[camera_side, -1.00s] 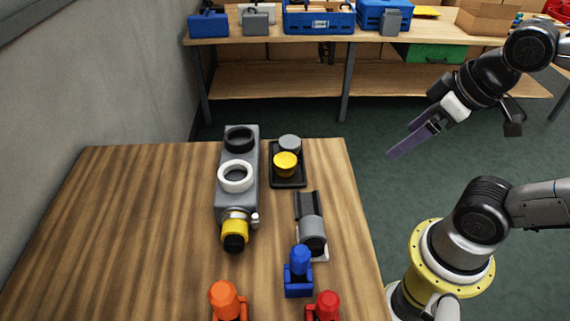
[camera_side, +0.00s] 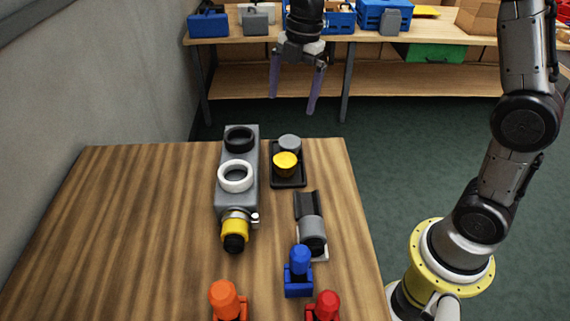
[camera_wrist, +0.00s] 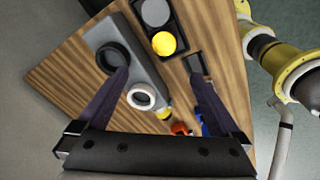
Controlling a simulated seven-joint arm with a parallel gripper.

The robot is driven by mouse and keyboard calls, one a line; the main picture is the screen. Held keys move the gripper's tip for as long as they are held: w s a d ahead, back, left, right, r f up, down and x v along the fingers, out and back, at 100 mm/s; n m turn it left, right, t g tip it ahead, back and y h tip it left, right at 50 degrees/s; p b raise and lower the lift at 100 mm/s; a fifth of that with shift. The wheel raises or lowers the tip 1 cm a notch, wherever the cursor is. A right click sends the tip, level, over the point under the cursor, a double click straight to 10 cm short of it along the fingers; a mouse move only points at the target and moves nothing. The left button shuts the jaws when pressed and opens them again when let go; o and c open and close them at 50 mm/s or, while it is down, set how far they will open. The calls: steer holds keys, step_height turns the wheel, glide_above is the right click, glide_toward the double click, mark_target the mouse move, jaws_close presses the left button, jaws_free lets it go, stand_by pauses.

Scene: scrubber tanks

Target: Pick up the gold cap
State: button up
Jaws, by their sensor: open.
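The gold cap (camera_side: 286,162) sits in the front part of a small black tray (camera_side: 289,184) on the wooden table, in front of a grey cap (camera_side: 290,143). In the wrist view the gold cap (camera_wrist: 164,43) is a bright yellow disc in the tray, beyond and between my fingers. My gripper (camera_side: 291,104) is open and empty, fingers pointing down. In the side view it shows above the tray, toward the table's far edge, clear of the cap. Its two purple fingers also show in the wrist view (camera_wrist: 160,74).
A grey block (camera_side: 223,203) with a black ring, a white ring and a yellow fitting stands left of the tray. A grey cylinder in a holder (camera_side: 312,232) and blue (camera_side: 299,273), orange (camera_side: 226,300) and red (camera_side: 325,306) items are nearer. The table's left side is clear.

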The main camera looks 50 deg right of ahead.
steer(key=g, duration=0.1)
glide_above(285, 159)
steer(key=f, duration=1.2)
steer(key=shift+w+d+f, duration=0.2)
steer(key=shift+d, duration=0.15)
steer(key=shift+s+a+f, duration=0.1)
steer(key=shift+a+f, duration=0.1)
steer(key=shift+f, duration=1.3)
steer(key=shift+s+a+f, duration=0.1)
steer(key=shift+a+f, duration=0.05)
steer(key=shift+f, duration=1.3)
steer(key=c, duration=1.3)
steer(key=shift+r, duration=0.2)
